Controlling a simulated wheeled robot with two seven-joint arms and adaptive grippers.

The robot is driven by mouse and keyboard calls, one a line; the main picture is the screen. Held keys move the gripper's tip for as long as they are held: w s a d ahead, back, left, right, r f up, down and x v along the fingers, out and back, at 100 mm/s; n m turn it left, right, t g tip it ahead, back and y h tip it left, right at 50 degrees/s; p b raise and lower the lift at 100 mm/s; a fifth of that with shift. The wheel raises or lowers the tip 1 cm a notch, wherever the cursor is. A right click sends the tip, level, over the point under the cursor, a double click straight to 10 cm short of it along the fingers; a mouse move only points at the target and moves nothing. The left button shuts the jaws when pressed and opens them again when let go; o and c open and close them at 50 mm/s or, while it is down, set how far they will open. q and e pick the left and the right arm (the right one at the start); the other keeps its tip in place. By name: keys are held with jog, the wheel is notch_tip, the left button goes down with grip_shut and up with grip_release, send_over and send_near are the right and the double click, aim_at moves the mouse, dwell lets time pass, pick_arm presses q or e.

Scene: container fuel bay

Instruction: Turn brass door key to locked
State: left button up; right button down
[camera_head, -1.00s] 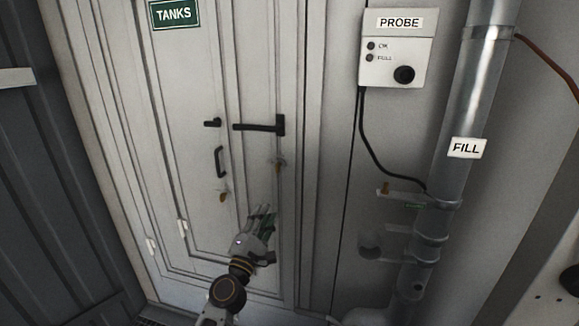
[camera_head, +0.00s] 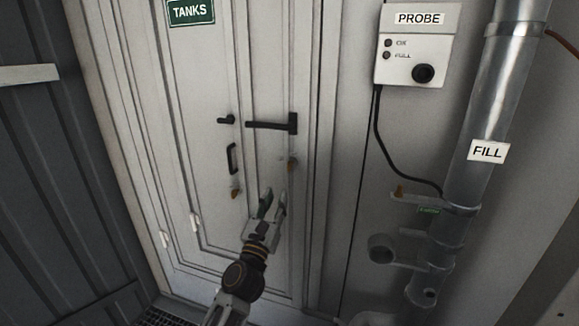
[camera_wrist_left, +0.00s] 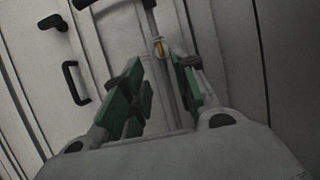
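Two small brass keys show on the pale door (camera_head: 190,110) in the head view. One key (camera_head: 292,162) sits below the right end of the black lever handle (camera_head: 268,125). The other key (camera_head: 235,190) is below the black pull handle (camera_head: 231,158). My left gripper (camera_head: 272,200) is open and empty, below the right-hand key and apart from it. In the left wrist view, a key (camera_wrist_left: 159,47) shows beyond the gap between the green-padded fingers (camera_wrist_left: 165,95). I cannot read the locked mark or the exact key angle. My right gripper is out of view.
A probe box (camera_head: 420,45) with a black cable hangs right of the door. A grey fill pipe (camera_head: 484,125) with side fittings stands farther right. A dark ribbed wall (camera_head: 60,180) is at the left. The space before the upper door is clear.

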aim_at(288, 168)
pick_arm(q)
jog(key=shift+w+r, duration=0.1)
jog(key=shift+w, duration=0.1)
dwell(0.3)
jog(key=shift+x, duration=6.75)
grip_shut()
